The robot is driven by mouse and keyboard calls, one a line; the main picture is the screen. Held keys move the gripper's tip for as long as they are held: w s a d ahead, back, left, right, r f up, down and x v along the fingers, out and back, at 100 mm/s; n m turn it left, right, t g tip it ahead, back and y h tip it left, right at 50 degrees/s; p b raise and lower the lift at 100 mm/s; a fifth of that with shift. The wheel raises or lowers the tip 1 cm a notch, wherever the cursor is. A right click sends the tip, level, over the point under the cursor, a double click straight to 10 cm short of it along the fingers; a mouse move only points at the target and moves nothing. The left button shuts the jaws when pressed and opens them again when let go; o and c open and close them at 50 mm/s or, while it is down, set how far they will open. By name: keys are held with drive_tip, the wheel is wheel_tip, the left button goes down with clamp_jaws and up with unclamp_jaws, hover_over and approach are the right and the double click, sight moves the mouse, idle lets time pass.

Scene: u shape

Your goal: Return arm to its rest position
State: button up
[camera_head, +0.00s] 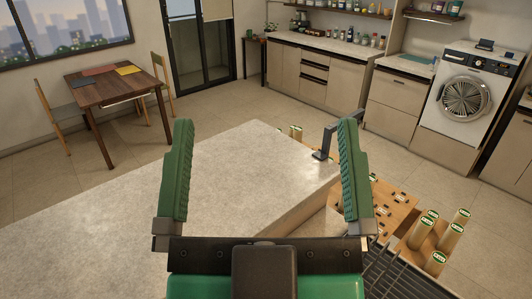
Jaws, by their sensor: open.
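My gripper (265,125) fills the lower middle of the head view. Its two ribbed green fingers stand wide apart, and nothing is between them except the view of the room behind. The fingers point away from the camera, over the pale grey countertop (110,215). The rest of my arm is not clearly visible.
A wooden surface (393,204) at the lower right carries several pale cylinders with green-and-white tops (448,239). A dark slatted rack (395,275) lies beside it. A black bracket (325,140) stands at the counter's far right corner. A dining table (115,82), back cabinets (330,80) and a washing machine (463,98) stand farther off.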

drive_tip(key=shift+f, duration=0.1)
wheel_tip(320, 180, up, 20)
drive_tip(key=p, duration=1.9)
drive_tip(key=shift+f, duration=0.2)
drive_tip(key=shift+w+a, duration=0.1)
